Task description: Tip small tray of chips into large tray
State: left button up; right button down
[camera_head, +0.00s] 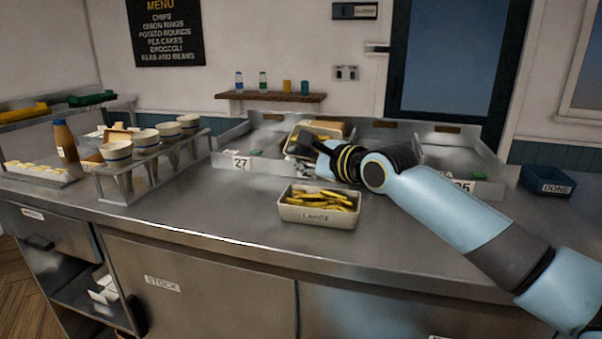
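The large tray (292,212) is a pale tray with a dark-lettered label on its front, standing on the steel counter, with yellow chips (322,197) in it. Behind it, a smaller pale tray (291,139) with chips (318,134) sits in or over the bay marked 27 and looks slightly tilted. My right gripper (303,152) is at the near side of this small tray, its arm coming in from the right. Its fingers are small and dark, partly merged with the tray, so I cannot tell whether they grip it. My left gripper is out of view.
A low-walled bay lies behind my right arm. A blue bin (548,181) marked DONE is at the right. The counter left of the large tray is clear.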

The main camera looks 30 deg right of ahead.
jog(key=shift+f+b, duration=0.35)
jog(key=shift+b, duration=0.1)
jog(key=n+t+b, duration=0.1)
jog(key=n, duration=0.1)
jog(key=f+n+t+b, duration=0.1)
jog(key=n, duration=0.2)
jog(key=f+n+t+b, duration=0.1)
jog(key=n+b, duration=0.1)
jog(key=shift+h, duration=0.4)
pick_arm(q)
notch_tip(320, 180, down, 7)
jog(key=b, duration=0.1)
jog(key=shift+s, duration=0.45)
pick_arm(e)
jog(key=shift+r+n+t, duration=0.2)
jog(key=shift+n+t, duration=0.1)
jog(key=shift+n, duration=0.5)
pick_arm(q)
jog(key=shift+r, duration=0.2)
pick_arm(e)
jog(key=shift+a, duration=0.1)
